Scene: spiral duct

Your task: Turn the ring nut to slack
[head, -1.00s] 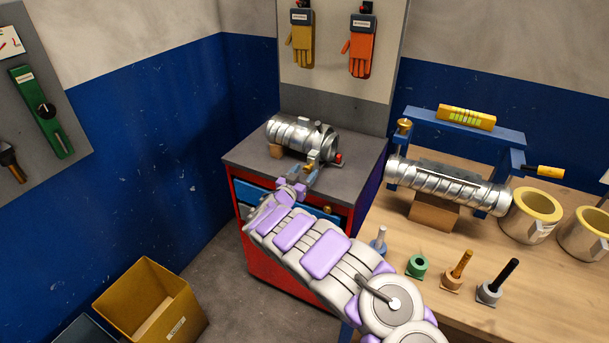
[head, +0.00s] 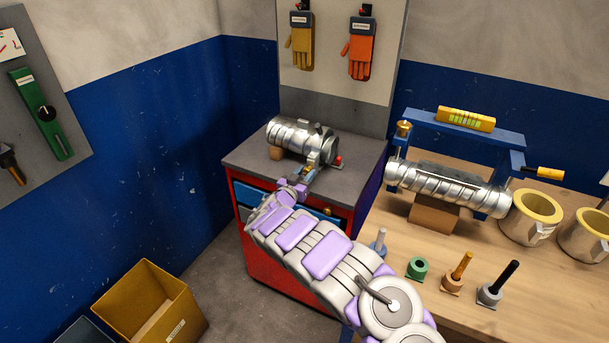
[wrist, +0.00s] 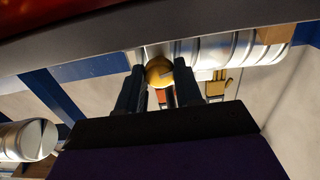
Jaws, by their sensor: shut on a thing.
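A brass-yellow ring nut (wrist: 159,72) shows in the wrist view at the near end of a silver spiral duct (wrist: 228,50). My gripper (wrist: 158,82) has its two dark fingers on either side of the nut and is shut on it. In the head view the duct (head: 290,135) lies on the red cabinet, and my gripper (head: 312,172) reaches up to the lower side of its right end. The nut is too small and covered to make out there.
The red cabinet (head: 268,268) has a grey top (head: 350,170) with free room right of the duct. A wooden bench (head: 385,220) at right carries a second spiral duct (head: 445,188) and several fittings. A yellow bin (head: 185,318) stands on the floor at left.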

